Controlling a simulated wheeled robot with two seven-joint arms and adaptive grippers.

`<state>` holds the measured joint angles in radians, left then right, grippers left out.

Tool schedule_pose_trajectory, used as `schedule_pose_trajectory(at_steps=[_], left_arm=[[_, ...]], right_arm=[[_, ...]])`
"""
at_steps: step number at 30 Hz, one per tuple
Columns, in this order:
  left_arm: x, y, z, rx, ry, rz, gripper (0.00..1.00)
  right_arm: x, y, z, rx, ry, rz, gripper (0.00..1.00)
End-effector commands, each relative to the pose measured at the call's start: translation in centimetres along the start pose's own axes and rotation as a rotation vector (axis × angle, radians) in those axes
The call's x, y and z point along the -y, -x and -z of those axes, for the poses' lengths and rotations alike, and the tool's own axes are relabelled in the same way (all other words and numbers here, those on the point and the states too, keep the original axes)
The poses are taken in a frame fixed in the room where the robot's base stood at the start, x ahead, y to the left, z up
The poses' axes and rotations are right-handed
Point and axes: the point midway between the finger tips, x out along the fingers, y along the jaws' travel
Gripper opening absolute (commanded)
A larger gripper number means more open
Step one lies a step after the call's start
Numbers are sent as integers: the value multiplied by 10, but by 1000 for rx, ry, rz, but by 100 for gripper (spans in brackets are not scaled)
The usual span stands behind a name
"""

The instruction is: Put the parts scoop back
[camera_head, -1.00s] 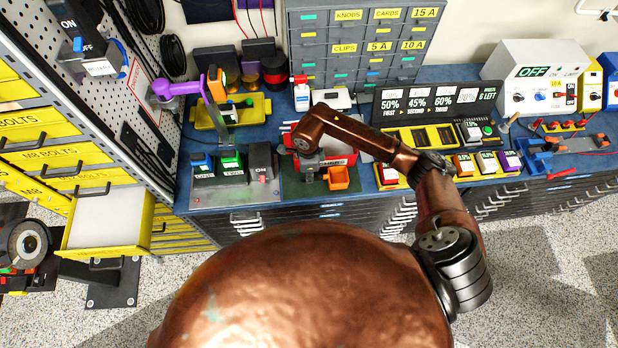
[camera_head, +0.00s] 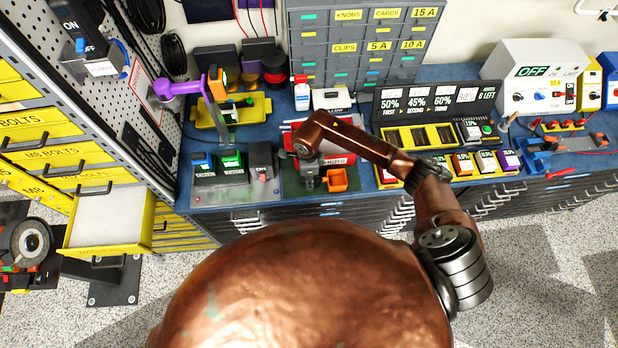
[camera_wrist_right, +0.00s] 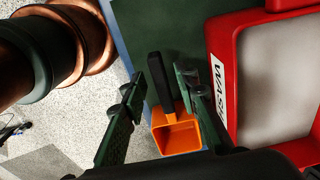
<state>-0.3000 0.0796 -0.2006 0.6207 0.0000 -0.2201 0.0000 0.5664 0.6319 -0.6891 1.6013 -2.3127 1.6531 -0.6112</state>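The orange scoop (camera_head: 337,180) lies on a dark green mat (camera_head: 291,181) near the bench's front edge. In the right wrist view its orange bowl (camera_wrist_right: 176,137) points toward the camera and its black handle (camera_wrist_right: 158,80) points away. My right gripper (camera_wrist_right: 160,78) is open, with its fingers on either side of the handle in that view. I cannot tell whether they touch it. My left gripper is not in view.
Switch boxes (camera_head: 232,167) stand left of the mat, and a yellow rack (camera_head: 425,137) stands to the right. A yellow drawer (camera_head: 104,221) stands open at left.

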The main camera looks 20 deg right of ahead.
Motion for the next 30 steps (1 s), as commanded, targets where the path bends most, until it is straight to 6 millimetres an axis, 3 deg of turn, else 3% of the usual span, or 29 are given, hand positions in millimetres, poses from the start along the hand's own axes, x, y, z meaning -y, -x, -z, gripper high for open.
schedule_pose_trajectory(at_steps=[8,21,30], left_arm=[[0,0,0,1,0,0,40],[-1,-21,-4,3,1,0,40],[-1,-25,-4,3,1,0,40]], right_arm=[[2,13,0,1,2,4,28],[1,99,0,-1,1,5,28],[0,122,0,0,0,1,28]])
